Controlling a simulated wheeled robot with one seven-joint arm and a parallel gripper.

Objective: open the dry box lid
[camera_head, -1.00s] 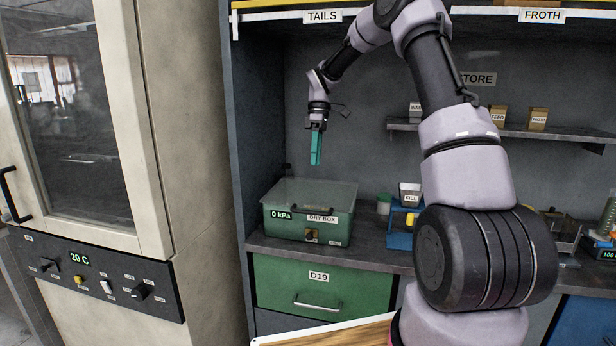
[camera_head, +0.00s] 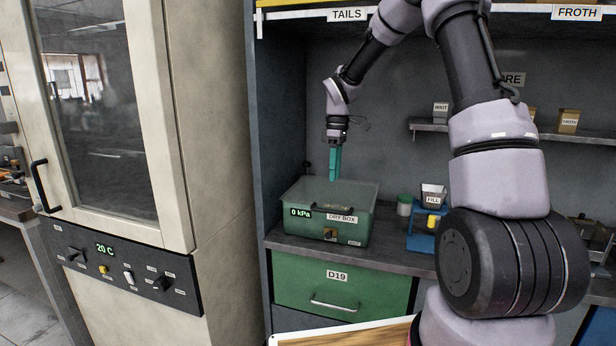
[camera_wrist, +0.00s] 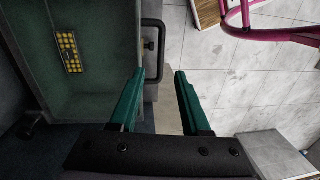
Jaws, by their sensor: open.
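The dry box (camera_head: 300,226) is a green box with a clear greenish lid (camera_head: 350,190), standing on the bench at the left of the bay. The lid looks closed. My gripper (camera_head: 335,180) points down just above the box, open and empty, with green fingers. In the wrist view, my gripper (camera_wrist: 160,75) has its two fingertips apart. A black bar handle (camera_wrist: 154,30) at the box's edge shows beyond and partly between them. A yellow-dotted piece (camera_wrist: 68,52) shows inside the box.
A blue rack (camera_head: 420,242) with a "FILL" cup (camera_head: 433,195) stands right of the box. A shelf (camera_head: 480,130) with small containers is on the back wall. Below is the green drawer D19 (camera_head: 340,290). A cream oven cabinet (camera_head: 215,120) stands at left.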

